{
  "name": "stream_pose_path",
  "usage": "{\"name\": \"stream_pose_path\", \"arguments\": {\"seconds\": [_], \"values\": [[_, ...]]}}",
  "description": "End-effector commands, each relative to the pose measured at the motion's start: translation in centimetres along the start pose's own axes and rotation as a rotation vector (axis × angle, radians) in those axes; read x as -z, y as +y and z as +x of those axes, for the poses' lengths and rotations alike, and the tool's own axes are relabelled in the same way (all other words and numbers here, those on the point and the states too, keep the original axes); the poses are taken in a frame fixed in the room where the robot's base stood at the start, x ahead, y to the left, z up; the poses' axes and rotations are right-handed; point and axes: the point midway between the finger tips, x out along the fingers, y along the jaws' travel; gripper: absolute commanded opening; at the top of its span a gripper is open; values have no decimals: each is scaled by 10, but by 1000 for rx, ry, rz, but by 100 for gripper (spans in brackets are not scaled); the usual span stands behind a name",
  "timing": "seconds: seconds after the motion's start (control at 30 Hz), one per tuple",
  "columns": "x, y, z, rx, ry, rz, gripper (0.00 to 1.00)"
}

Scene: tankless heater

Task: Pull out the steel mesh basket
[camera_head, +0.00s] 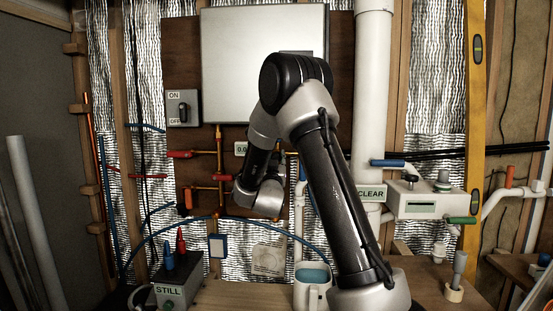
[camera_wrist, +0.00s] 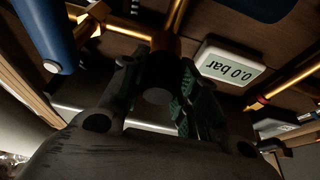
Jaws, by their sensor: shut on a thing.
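In the wrist view, my gripper (camera_wrist: 158,76) has one finger on each side of a dark round cylindrical piece (camera_wrist: 158,88) and is shut on it. The piece sits just by a brownish copper-coloured fitting (camera_wrist: 166,46) on the pipework. I see no mesh on it, so I cannot tell whether it is the steel mesh basket or its cap. In the head view, my arm hides the gripper and the piece in front of the brown board (camera_head: 189,147), below the large grey heater box (camera_head: 243,65).
A 0.0 bar gauge (camera_wrist: 232,66) is close to the right of my gripper. A thick blue handle (camera_wrist: 45,32) is at the upper left. Copper pipes (camera_head: 218,165) run nearby. A white jug (camera_head: 311,287) and a STILL box (camera_head: 176,284) stand on the bench below.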

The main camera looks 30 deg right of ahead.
Motion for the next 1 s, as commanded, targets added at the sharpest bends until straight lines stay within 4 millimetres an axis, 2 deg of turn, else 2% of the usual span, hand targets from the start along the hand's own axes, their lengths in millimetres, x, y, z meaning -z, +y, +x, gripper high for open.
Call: {"name": "stream_pose_path", "arguments": {"seconds": [1.0], "values": [[7, 0, -18, 1, 0, 0, 0]]}}
